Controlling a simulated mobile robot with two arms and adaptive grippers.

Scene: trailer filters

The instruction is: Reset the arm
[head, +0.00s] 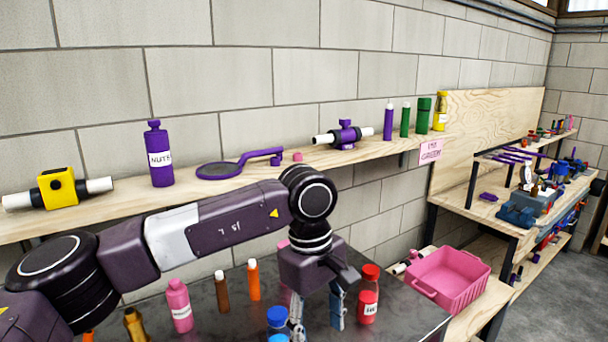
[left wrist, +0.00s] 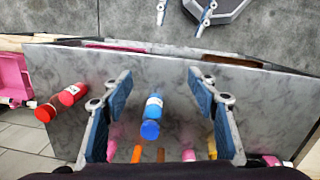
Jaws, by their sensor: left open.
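My left arm comes in from the left in the head view. Its gripper (head: 317,316) points down over the dark table (head: 225,300), among bottles. In the left wrist view its two blue-padded fingers (left wrist: 159,90) are wide apart with nothing held. What looks like my right gripper (left wrist: 184,14) is at the top of the wrist view, fingers apart, partly cut off.
Pink (head: 180,305), brown (head: 221,290), orange (head: 254,280) and red (head: 368,292) bottles stand around the gripper. A pink crate (head: 450,278) is right of the table. A wall shelf (head: 225,192) behind holds bottles and filter parts. A cluttered workbench (head: 490,205) stands at right.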

